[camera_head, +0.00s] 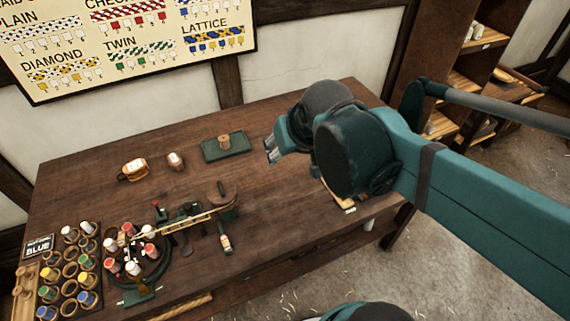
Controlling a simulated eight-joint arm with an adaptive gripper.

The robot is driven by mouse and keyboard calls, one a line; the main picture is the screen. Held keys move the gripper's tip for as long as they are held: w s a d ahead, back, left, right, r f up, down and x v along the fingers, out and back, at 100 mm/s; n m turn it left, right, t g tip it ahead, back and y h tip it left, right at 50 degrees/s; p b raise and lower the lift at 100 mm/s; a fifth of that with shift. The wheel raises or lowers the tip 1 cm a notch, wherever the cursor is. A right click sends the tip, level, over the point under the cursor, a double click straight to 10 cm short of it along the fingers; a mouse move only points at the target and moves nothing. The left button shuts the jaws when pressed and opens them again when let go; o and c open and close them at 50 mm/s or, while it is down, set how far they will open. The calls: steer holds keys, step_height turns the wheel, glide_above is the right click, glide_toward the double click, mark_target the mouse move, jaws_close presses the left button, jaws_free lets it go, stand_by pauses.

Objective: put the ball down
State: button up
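My gripper (271,151) hangs over the back right part of the dark wooden table (180,185), just right of a green tray (238,153). Only its small grey fingertips show past the teal wrist. Whether they are open or shut, or hold anything, I cannot tell. I cannot make out a ball anywhere. A small tan piece (224,141), perhaps a spool or post, stands on the green tray. My arm hides the table's right part.
A yellowish jar-like object (133,168) and a reddish-white spool (175,161) stand at back left. A braiding stand with bobbins (136,252) and a bobbin rack (72,272) fill the front left. A wooden arm (185,221) extends from the stand.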

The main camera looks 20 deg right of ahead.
steer(key=shift+n, duration=0.5)
steer(key=shift+s+a+f, duration=0.2)
steer(key=shift+s+a, duration=0.2)
steer(key=shift+s, duration=0.4)
steer(key=shift+s+a+f, duration=0.15)
steer(key=shift+s+a, duration=0.25)
steer(key=shift+s, duration=0.4)
steer(key=shift+s+a+f, duration=0.2)
steer(key=shift+s+a, duration=0.2)
steer(key=shift+s, duration=0.4)
